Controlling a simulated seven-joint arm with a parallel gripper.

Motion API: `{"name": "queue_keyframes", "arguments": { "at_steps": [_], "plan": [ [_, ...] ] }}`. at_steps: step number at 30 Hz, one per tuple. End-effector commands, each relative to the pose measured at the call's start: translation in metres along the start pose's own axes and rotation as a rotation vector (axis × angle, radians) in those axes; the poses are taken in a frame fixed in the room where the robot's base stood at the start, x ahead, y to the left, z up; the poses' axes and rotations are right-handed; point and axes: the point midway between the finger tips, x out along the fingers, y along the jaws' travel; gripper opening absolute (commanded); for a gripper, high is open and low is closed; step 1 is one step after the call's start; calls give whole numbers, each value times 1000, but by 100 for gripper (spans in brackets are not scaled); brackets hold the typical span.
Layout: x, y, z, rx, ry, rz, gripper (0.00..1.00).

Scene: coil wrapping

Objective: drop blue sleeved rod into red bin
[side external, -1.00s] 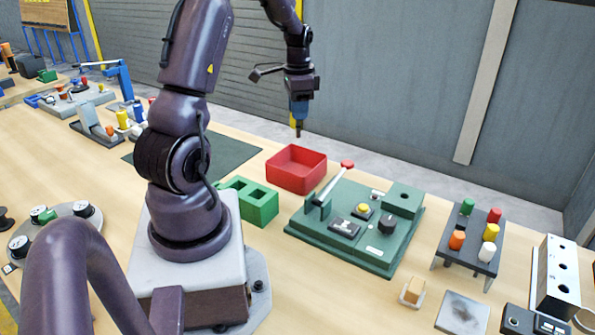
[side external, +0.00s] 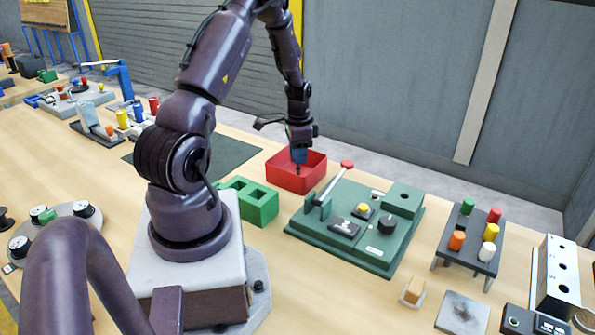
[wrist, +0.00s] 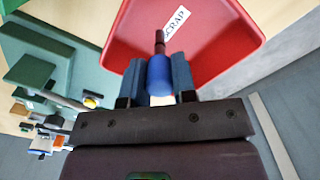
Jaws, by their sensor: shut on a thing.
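The red bin (side external: 281,177) stands on the wooden table behind the green machine; in the wrist view its red inside (wrist: 205,62) carries a white label reading SCRAP. My gripper (wrist: 159,80) is shut on the blue sleeved rod (wrist: 159,68), whose dark tip points away from the jaws into the bin. In the side view my gripper (side external: 298,160) is over the bin with its lower end at or just below rim height. The rod is mostly hidden there by the jaws and is small.
A green machine (side external: 352,228) with a red-knobbed lever stands close to the bin at its front right. A green two-hole block (side external: 262,206) is at its front left. A rack of coloured pegs (side external: 470,236) stands further right.

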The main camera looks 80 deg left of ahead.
Motion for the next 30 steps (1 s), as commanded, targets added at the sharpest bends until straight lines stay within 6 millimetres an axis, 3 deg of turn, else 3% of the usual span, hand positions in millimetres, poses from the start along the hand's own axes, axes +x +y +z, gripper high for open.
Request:
{"name": "queue_keyframes", "arguments": {
  "at_steps": [9, 10, 13, 14, 23, 30],
  "plan": [
    [3, 0, 0, 0, 1, -1, 0],
    [3, 0, 0, 0, 1, -1, 30],
    [3, 0, 0, 0, 1, 0, 53],
    [3, 0, 0, 0, 1, 0, 55],
    [0, 0, 0, 0, 1, -1, 55],
    [-36, -1, -1, 0, 4, -4, 55]
  ]
}}
